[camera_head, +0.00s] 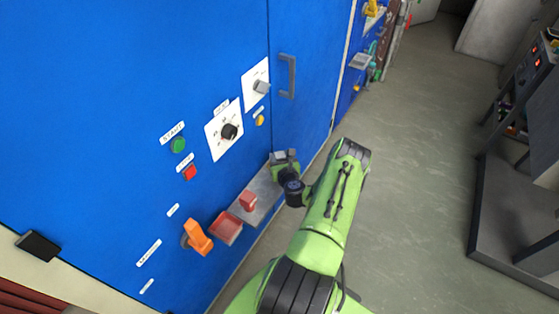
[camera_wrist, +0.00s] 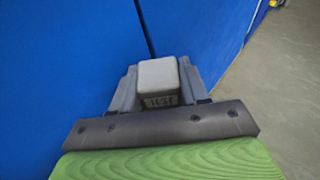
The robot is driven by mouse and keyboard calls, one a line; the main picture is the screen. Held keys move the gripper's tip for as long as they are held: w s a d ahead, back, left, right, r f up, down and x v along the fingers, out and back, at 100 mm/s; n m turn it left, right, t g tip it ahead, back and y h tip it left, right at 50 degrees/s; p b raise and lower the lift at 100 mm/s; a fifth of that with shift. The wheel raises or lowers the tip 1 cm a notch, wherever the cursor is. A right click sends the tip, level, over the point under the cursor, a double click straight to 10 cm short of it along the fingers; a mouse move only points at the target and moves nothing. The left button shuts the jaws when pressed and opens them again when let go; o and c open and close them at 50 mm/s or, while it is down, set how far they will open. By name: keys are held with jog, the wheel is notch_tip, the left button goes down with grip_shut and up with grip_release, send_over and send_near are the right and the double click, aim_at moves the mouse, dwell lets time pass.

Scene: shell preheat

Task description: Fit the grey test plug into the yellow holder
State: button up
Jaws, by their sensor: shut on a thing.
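My gripper (camera_head: 286,162) is in front of the blue cabinet, at the right end of a grey ledge. In the wrist view my gripper (camera_wrist: 158,92) is shut on the grey test plug (camera_wrist: 157,73), a block with dark lettering that looks like "TEST" on its near face. The plug sits between the two grey fingers, with blue panel beyond it. In the head view the plug (camera_head: 279,156) is small and partly merged with the fingers. I cannot clearly make out the yellow holder; a small yellow-orange part (camera_head: 260,120) shows on the panel below a grey knob.
The blue cabinet (camera_head: 120,80) carries a green button (camera_head: 178,145), a red button (camera_head: 190,172), a black dial (camera_head: 229,131) and a door handle (camera_head: 288,76). The ledge (camera_head: 264,190) holds a red block (camera_head: 248,200). A red tray (camera_head: 226,229) and orange lever (camera_head: 198,238) are left.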

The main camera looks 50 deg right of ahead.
jog(key=shift+w, duration=0.1)
jog(key=shift+f, duration=0.35)
jog(key=o, duration=1.1)
jog(key=shift+r, duration=0.1)
jog(key=shift+r, duration=0.25)
jog(key=p+v, duration=0.4)
jog(key=v, duration=0.8)
jog(key=shift+r, duration=0.1)
